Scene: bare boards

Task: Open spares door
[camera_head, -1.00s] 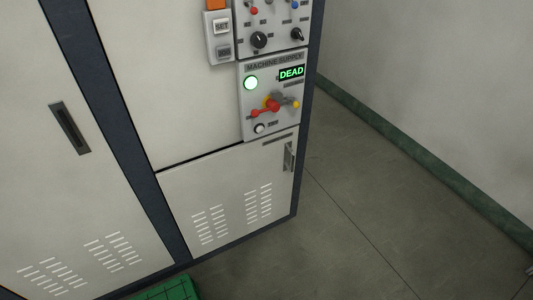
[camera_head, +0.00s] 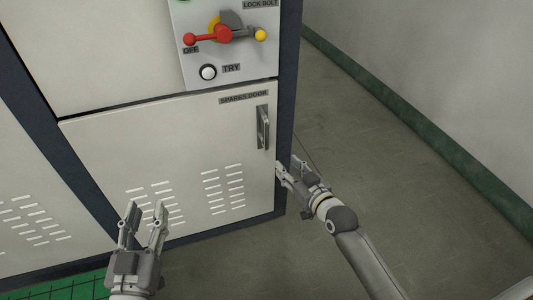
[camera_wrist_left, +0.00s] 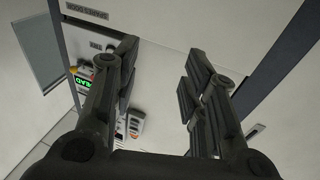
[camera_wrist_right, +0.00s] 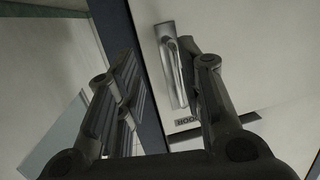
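The spares door (camera_head: 180,160) is the pale lower panel of the cabinet, labelled SPARES DOOR, with vent slots; it looks shut. Its upright metal handle (camera_head: 263,128) is near the right edge, and also shows in the right wrist view (camera_wrist_right: 174,68). My right gripper (camera_head: 293,168) is below and right of the handle, by the cabinet's right edge, open and empty; in its wrist view the handle shows close to the right finger, and I cannot tell whether they touch. My left gripper (camera_head: 146,212) is open and empty in front of the door's lower left.
Above the door is a control panel (camera_head: 232,68) with a red lever, a yellow knob and a TRY button. A green grid mat (camera_head: 60,288) lies at the lower left. The floor (camera_head: 370,150) right of the cabinet is clear up to the wall.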

